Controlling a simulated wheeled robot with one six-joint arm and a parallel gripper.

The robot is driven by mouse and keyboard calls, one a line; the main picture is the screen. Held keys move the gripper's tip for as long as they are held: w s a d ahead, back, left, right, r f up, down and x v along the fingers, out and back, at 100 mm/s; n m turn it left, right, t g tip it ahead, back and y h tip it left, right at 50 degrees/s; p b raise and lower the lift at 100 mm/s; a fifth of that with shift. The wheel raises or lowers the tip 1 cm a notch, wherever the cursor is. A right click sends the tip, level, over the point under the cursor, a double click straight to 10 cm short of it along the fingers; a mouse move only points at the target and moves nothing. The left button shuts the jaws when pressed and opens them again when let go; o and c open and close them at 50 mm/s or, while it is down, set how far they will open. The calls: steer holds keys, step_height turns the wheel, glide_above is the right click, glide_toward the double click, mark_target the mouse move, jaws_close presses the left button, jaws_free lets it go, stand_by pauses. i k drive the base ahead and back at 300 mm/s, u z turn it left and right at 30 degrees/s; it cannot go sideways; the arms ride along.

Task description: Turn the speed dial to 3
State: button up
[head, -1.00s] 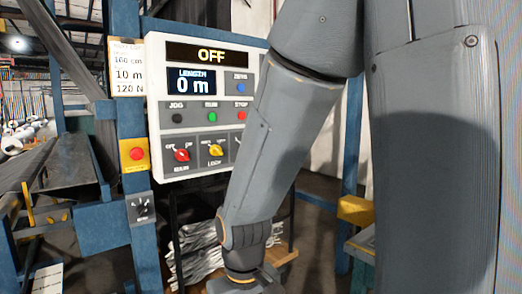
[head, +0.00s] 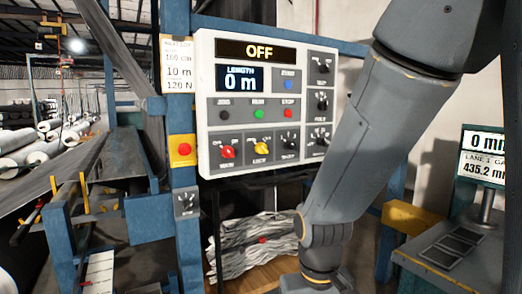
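A white control panel (head: 204,100) stands left of centre in the head view. Its top display reads OFF and a smaller display reads LENGTH 0 m. Several black dials sit on it: one in the bottom row (head: 290,139), and others in a right column, at top (head: 322,67), middle (head: 321,101) and bottom (head: 320,140). Their labels and pointer settings are too small to read surely, so I cannot tell which is the speed dial. My arm comes down right of the panel, its wrist at the bottom edge. My gripper is out of view.
The panel also has a red knob (head: 228,152), a yellow knob (head: 261,148) and coloured buttons. A red stop button (head: 184,149) and another small dial (head: 186,203) are on the blue post. A yellow block (head: 411,217) and a second display (head: 484,153) stand at right.

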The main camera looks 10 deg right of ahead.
mark_target(289, 145)
steer(key=u, duration=1.6)
steer(key=k, duration=0.7)
steer(key=z, duration=1.1)
steer(key=i, duration=0.5)
